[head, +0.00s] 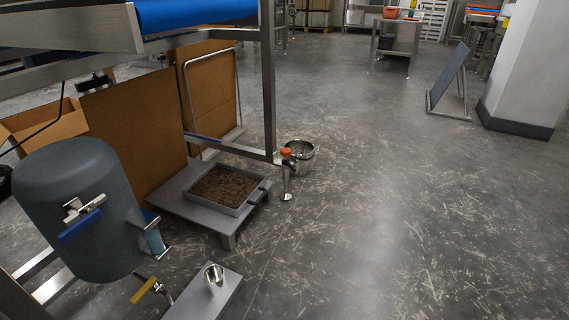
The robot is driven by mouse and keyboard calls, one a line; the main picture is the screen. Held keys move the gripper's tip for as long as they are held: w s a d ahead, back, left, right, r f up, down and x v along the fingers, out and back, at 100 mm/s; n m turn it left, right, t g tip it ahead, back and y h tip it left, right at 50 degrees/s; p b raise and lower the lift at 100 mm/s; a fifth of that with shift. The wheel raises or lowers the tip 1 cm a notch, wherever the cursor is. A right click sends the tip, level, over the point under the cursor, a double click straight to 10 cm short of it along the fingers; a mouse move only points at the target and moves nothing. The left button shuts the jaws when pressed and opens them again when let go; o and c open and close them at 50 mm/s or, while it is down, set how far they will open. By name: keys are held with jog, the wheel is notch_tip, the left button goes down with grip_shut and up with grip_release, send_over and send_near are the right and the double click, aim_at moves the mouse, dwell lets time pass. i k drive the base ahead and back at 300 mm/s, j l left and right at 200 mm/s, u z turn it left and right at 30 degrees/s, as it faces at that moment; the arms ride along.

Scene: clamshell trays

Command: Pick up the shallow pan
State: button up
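The shallow pan (213,207) is a grey rectangular pan holding a layer of brown, crumbly material. It lies flat on a low grey platform (177,198) near the floor, left of the middle in the head view. A dark handle (258,194) shows at its right end. The pan's near and right sides are in plain view. My gripper is not in view, so its state and its place relative to the pan do not show.
A metal frame (269,80) with a blue belt (190,12) rises behind the pan. Brown panels (135,130) stand behind the platform. A steel bucket (301,158) is at its right. A grey tank (78,212) stands at left. The littered floor at right is open.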

aim_at(229, 190)
jog(key=i+l+u, duration=0.1)
jog(key=i, duration=0.6)
jog(key=i+l+u, duration=0.1)
jog(key=i, duration=0.55)
jog(key=i+l+u, duration=0.15)
jog(key=i+u, duration=0.15)
jog(key=u, duration=0.15)
jog(key=i+l+u, duration=0.2)
jog(key=u, duration=0.25)
jog(key=i+l+u, duration=0.5)
jog(key=l+u, duration=0.35)
jog(key=i+l+u, duration=0.15)
jog(key=l+u, duration=0.3)
jog(key=l, duration=0.15)
jog(key=i+l+u, duration=0.1)
jog(key=l+u, duration=0.3)
jog(key=l, duration=0.2)
